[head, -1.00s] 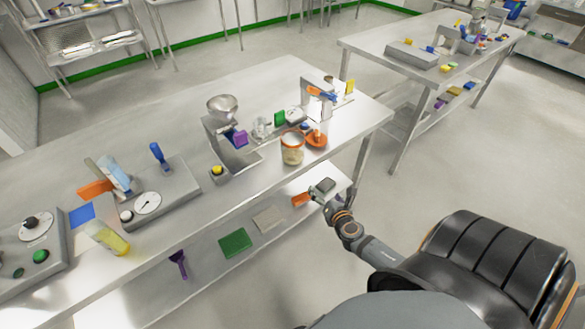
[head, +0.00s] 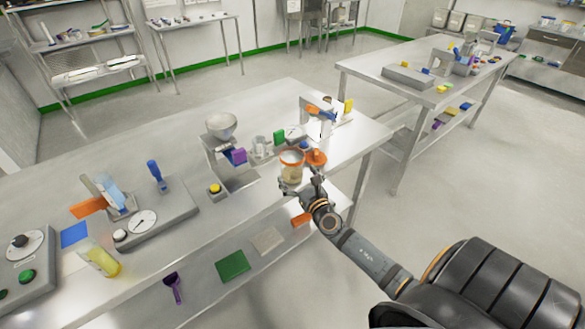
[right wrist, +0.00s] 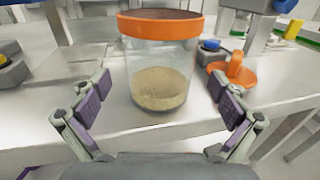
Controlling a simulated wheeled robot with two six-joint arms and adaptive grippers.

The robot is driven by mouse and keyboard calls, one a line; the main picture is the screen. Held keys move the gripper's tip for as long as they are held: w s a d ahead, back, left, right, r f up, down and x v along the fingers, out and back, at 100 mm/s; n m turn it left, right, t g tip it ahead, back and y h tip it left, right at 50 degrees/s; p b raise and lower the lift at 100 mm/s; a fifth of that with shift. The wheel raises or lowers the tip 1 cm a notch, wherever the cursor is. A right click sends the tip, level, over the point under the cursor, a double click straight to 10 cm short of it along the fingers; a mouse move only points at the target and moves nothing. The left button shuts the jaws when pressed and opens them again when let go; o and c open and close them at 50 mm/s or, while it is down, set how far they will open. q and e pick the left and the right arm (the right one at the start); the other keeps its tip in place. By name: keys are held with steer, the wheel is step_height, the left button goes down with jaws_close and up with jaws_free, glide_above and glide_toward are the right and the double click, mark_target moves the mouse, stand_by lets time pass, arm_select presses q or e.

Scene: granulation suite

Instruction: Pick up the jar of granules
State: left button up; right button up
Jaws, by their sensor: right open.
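The jar of granules (head: 291,172) is clear, with an orange rim and tan granules in its lower part. It stands upright near the front edge of the steel table. In the right wrist view the jar (right wrist: 160,75) is centred ahead, between the two spread fingers. My right gripper (head: 312,184) is open and empty, just in front of the jar and to its right. In the right wrist view its purple-padded fingers (right wrist: 160,104) flank the jar's lower part with gaps at both sides. My left gripper is not in view.
An orange lid with a knob (head: 315,157) lies close beside the jar on the right. A grey stand with a metal bowl (head: 222,125) is to the left. The steel table (head: 275,95) has clear room behind. A lower shelf holds a green mat (head: 232,265).

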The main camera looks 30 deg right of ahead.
mark_target(302, 160)
steer(key=w, duration=0.3)
steer(key=shift+w+d, duration=0.25)
steer(key=shift+w, duration=0.05)
steer(key=shift+s, duration=0.1)
steer(key=shift+c, duration=0.8)
steer(key=shift+r, duration=0.1)
steer(key=c, duration=1.8)
step_height(302, 160, up, 4)
steer(key=p, duration=0.3)
steer(key=shift+r+p, duration=0.15)
steer(key=shift+p, duration=0.2)
steer(key=s+r+p, duration=0.1)
steer(key=r, duration=0.1)
steer(key=s+d+r+p, duration=0.1)
steer(key=s+r+p, duration=0.1)
steer(key=shift+s+r, duration=0.15)
steer(key=shift+s, duration=0.15)
steer(key=shift+s+d+r+p, duration=0.4)
steer(key=shift+s+d+r, duration=0.25)
steer(key=shift+s, duration=0.95)
steer(key=shift+s+d+r+p, duration=0.45)
steer(key=shift+s+r, duration=0.35)
steer(key=shift+s, duration=0.85)
steer(key=shift+s+d+r+p, duration=0.35)
steer(key=shift+s+d+r, duration=0.3)
steer(key=shift+s, duration=0.95)
